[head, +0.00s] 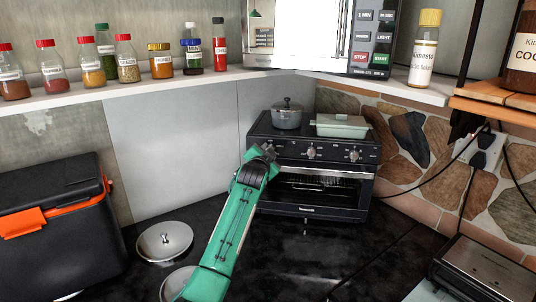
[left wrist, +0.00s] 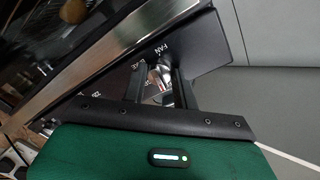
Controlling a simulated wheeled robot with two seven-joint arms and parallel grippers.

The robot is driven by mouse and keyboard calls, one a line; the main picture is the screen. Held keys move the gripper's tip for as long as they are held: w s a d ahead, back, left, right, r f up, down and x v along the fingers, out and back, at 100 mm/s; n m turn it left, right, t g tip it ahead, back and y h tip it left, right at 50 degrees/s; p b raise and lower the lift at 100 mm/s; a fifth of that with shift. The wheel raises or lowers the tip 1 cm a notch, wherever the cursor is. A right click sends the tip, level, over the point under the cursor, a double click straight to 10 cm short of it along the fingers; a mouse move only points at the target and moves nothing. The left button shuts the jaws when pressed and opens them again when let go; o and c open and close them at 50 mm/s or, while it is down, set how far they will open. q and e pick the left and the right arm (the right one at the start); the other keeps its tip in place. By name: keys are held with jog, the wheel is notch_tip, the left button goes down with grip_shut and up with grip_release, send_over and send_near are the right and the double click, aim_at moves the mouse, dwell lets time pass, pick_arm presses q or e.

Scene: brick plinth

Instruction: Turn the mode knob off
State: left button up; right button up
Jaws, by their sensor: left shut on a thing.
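A black toaster oven (head: 300,210) stands on the dark counter. Its front panel carries a row of silver knobs, with a middle knob (head: 311,152) and a right knob (head: 354,155) in clear view. My left gripper (head: 266,150) is at the left end of this panel and covers the leftmost knob in the head view. In the left wrist view its fingers (left wrist: 160,88) are closed around a silver knob (left wrist: 165,72), with the word FAN printed beside it. The knob's pointer direction cannot be made out. My right gripper is not in view.
A grey pot (head: 287,115) and a pale green dish (head: 341,126) sit on the oven. A black box with orange trim (head: 55,235) is at left. Lids (head: 164,240) lie on the counter. A shelf with jars and a microwave (head: 310,38) is above.

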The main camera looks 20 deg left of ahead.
pick_arm(q)
jog(key=shift+f+n, duration=0.3)
jog(key=shift+n, duration=0.5)
jog(key=o, duration=1)
jog(key=shift+c, duration=0.2)
jog(key=shift+r, duration=0.15)
jog(key=shift+s, duration=0.1)
jog(key=s+d+b, duration=0.1)
jog(key=s+b, duration=0.2)
jog(key=s, duration=1)
jog(key=shift+s+r+b, duration=0.3)
jog(key=shift+b, duration=0.05)
